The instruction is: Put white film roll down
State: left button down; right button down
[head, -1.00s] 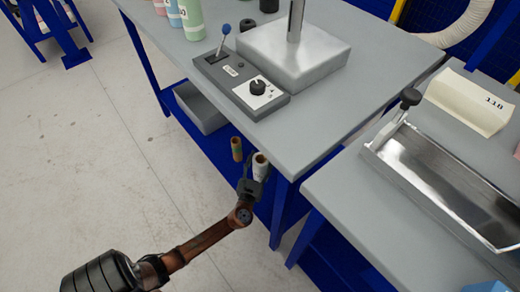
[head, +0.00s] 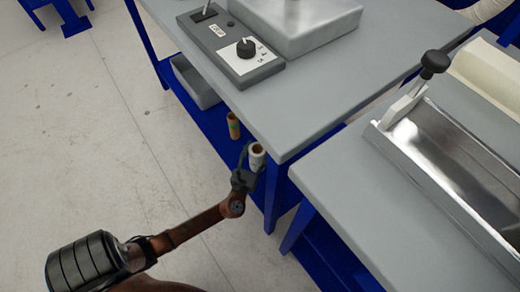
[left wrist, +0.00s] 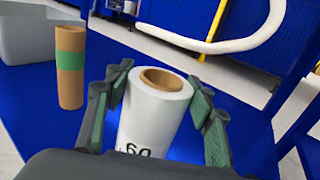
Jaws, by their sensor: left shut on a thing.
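The white film roll (head: 257,158) is upright, with a brown core showing at its top. My left gripper (head: 245,174) is shut on it, by the front corner of the grey table, over the blue lower shelf. In the left wrist view the roll (left wrist: 150,122) stands between the two green-padded fingers (left wrist: 160,88), with dark print low on its side. Its bottom is hidden by the gripper, so I cannot tell whether it touches the shelf. My right gripper is not in view.
A brown roll with a green band (left wrist: 70,68) stands on the blue shelf (left wrist: 35,120), left of the white roll. A grey bin (head: 196,84) is behind it. The grey tabletop (head: 310,95) overhangs the shelf. A second table with a metal trough (head: 440,150) is at right.

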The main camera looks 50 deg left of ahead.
pick_arm(q)
jog(key=shift+r, duration=0.15)
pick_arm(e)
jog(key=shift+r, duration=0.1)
pick_arm(q)
jog(key=c, duration=0.9)
grip_release()
jog(key=shift+f, duration=0.2)
jog(key=shift+r, duration=0.1)
jog(key=shift+s+d, duration=0.1)
jog(key=shift+s, duration=0.15)
jog(key=p+v, duration=0.4)
jog(key=v, duration=0.7)
jog(key=shift+s+d+r, duration=0.1)
jog(key=shift+s, duration=0.1)
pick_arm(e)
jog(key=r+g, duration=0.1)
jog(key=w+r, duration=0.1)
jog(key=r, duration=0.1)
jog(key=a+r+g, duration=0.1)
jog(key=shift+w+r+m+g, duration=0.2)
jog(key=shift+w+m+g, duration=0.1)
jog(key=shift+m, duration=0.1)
